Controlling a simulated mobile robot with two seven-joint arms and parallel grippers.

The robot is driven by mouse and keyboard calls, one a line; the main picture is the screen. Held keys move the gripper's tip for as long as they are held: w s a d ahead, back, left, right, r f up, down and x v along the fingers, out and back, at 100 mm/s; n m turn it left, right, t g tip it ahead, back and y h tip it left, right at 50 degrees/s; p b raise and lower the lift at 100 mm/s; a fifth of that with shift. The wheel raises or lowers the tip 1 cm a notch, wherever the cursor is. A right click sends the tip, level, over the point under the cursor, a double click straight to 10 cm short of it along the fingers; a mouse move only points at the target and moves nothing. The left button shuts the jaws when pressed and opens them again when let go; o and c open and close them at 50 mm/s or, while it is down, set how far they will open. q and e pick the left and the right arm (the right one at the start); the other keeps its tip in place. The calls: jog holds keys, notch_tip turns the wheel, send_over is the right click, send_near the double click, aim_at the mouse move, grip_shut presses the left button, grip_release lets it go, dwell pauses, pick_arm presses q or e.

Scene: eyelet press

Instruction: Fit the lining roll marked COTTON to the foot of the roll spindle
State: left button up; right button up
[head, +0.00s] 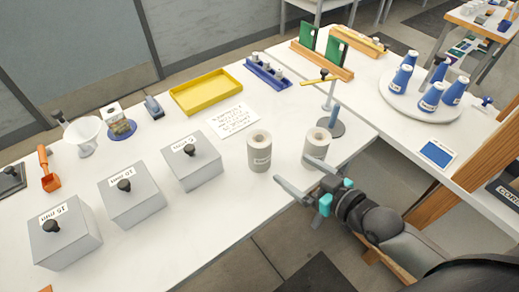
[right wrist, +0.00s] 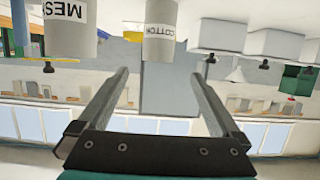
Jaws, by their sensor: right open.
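The COTTON lining roll (head: 259,156) is a grey upright cylinder with a hole in its top. It stands on the white table; its label reads COTTON in the right wrist view (right wrist: 160,32), which is upside down. The MESH roll (right wrist: 70,32) stands to its right in the head view (head: 316,146). A short post on a dark round base (head: 331,127), which looks like the roll spindle, stands just behind the MESH roll, partly hidden by it. My right gripper (head: 292,169) is open and empty, in front of the rolls, its fingers pointing toward the COTTON roll. My left gripper is out of view.
Grey lidded boxes (head: 191,163) stand left of the rolls. A printed sheet (head: 233,119), yellow tray (head: 206,92) and blue rack (head: 266,75) lie behind. A yellow arm (head: 317,80) sticks out near the spindle. The table's front edge runs below the rolls.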

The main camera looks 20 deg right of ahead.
aim_at(263, 143)
jog(key=x, duration=0.3)
jog(key=b+x, duration=0.1)
jog(key=x, duration=0.2)
jog(key=r+x, duration=0.1)
jog(key=x, duration=0.2)
jog(key=shift+w+f, duration=0.15)
jog(key=shift+w, duration=0.3)
jog(key=shift+r+b+x, duration=0.2)
jog(key=shift+b+x, duration=0.45)
jog(key=shift+x, duration=2.2)
jog(key=c, duration=1.3)
jog(key=shift+c, duration=0.4)
jog(key=shift+r, duration=0.15)
